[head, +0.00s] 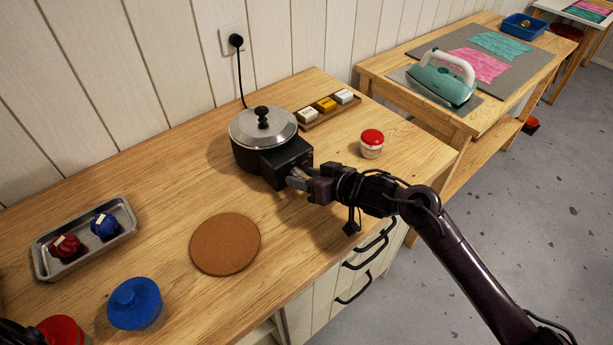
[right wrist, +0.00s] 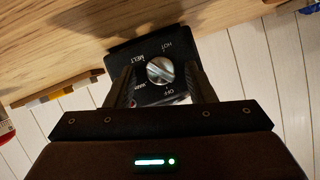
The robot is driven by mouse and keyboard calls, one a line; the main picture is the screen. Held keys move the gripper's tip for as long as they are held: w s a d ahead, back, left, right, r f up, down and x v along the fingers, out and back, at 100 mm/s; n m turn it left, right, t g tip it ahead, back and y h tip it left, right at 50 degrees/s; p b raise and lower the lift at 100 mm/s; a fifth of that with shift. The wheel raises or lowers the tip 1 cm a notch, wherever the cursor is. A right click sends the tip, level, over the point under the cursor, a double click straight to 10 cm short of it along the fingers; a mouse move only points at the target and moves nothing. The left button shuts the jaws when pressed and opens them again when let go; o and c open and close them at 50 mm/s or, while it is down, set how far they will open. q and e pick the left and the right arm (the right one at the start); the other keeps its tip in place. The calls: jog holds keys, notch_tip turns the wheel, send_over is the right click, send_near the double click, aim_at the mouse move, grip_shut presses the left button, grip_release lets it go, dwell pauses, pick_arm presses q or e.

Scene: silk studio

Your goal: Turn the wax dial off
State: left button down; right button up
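The wax pot (head: 262,140), dark with a metal lid and black knob, stands on the wooden counter against the wall. Its black control box (head: 287,160) faces my right arm. My right gripper (head: 298,181) is at the front of this box. In the right wrist view, the silver wax dial (right wrist: 160,70) sits between the spread fingers of my right gripper (right wrist: 161,75), with gaps on both sides. Labels HOT, MELT, WARM and OFF surround it. I cannot tell for sure which label it points to.
A red-capped jar (head: 371,143) stands right of the pot, near my right gripper. Labelled blocks (head: 326,104) lie behind it. A cork mat (head: 225,244), a metal tray (head: 85,238) and a blue-lidded container (head: 135,303) are on the left. A cord runs to the wall socket (head: 235,40).

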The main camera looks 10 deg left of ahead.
jog(key=shift+d, duration=0.1)
jog(key=b+v, duration=0.1)
jog(key=v, duration=0.6)
jog(key=shift+s+d+r, duration=0.15)
jog(key=shift+s+d, duration=0.1)
jog(key=shift+d, duration=0.05)
